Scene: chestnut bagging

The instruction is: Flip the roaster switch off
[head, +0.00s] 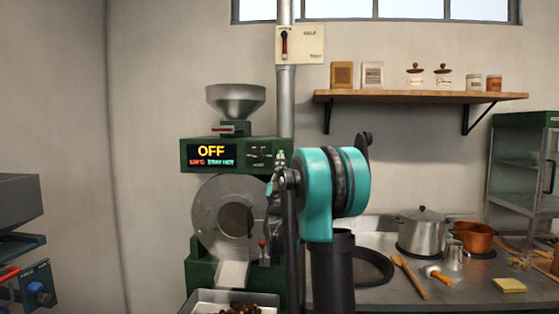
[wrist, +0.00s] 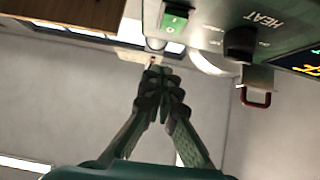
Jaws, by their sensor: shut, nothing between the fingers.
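The green roaster (head: 210,155) stands left of centre in the head view, and its display (head: 211,154) reads OFF in large yellow letters. Smaller red and green text below is hard to read. In the wrist view a green rocker switch (wrist: 174,18) sits on the panel near the top edge, beside a black knob (wrist: 241,42) marked HEAT. My gripper (wrist: 160,75) is shut and empty, its fingertips below the switch in that picture and apparently apart from it. In the head view my arm covers the roaster's right side, so the switch cannot be made out there.
A tray (head: 190,303) with chestnuts sits under the roaster's chute. A counter at right holds a pot (head: 421,232), a copper pan (head: 475,236) and utensils. A shelf (head: 420,97) hangs above. A dark machine (head: 20,240) stands at far left.

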